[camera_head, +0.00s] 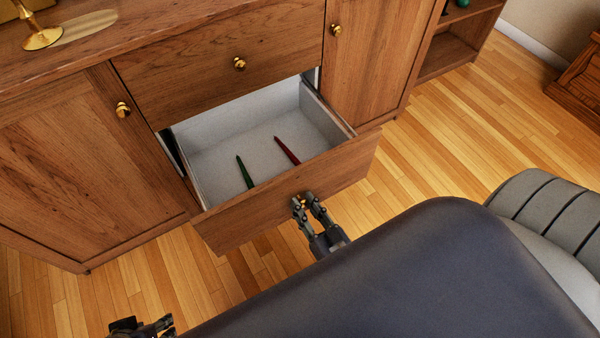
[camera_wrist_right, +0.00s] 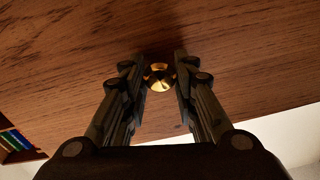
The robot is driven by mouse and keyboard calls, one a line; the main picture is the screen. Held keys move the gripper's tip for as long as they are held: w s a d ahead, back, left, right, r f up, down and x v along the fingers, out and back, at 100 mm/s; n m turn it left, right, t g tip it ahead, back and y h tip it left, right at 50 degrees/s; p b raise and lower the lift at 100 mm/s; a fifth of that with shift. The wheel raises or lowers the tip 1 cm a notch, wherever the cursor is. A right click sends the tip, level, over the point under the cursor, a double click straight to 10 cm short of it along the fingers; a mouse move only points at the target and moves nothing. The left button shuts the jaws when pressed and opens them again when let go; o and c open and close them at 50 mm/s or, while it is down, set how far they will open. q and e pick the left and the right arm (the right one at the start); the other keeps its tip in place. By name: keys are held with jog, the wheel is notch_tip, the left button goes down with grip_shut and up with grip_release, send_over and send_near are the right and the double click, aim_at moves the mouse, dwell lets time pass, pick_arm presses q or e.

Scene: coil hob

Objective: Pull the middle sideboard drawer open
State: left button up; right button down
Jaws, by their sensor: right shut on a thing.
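The middle sideboard drawer (camera_head: 285,200) stands pulled out from the wooden sideboard (camera_head: 85,165), below a closed upper drawer (camera_head: 215,65). Its pale interior (camera_head: 235,140) shows, with a green pen-like thing (camera_head: 244,172) and a red one (camera_head: 287,151) lying in it. My right gripper (camera_head: 306,200) is at the drawer's front and shut on its brass knob. In the right wrist view the knob (camera_wrist_right: 159,77) sits between the two fingers. My left gripper (camera_head: 158,327) shows only partly at the bottom edge, apart from the sideboard; its jaw state is unclear.
Closed cupboard doors with brass knobs flank the drawers, one at left (camera_head: 123,109) and one at right (camera_head: 335,30). A brass stand (camera_head: 42,38) is on the sideboard top. An open shelf (camera_head: 445,50) stands at right. Wooden floor (camera_head: 440,140) is clear right of the drawer.

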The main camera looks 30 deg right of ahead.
jog(key=shift+s, duration=0.3)
jog(key=c, duration=1.2)
grip_release()
jog(key=shift+c, duration=0.2)
jog(key=shift+s, duration=0.1)
jog(key=s, duration=1.1)
jog(key=shift+s+d, duration=0.2)
jog(key=shift+s, duration=0.2)
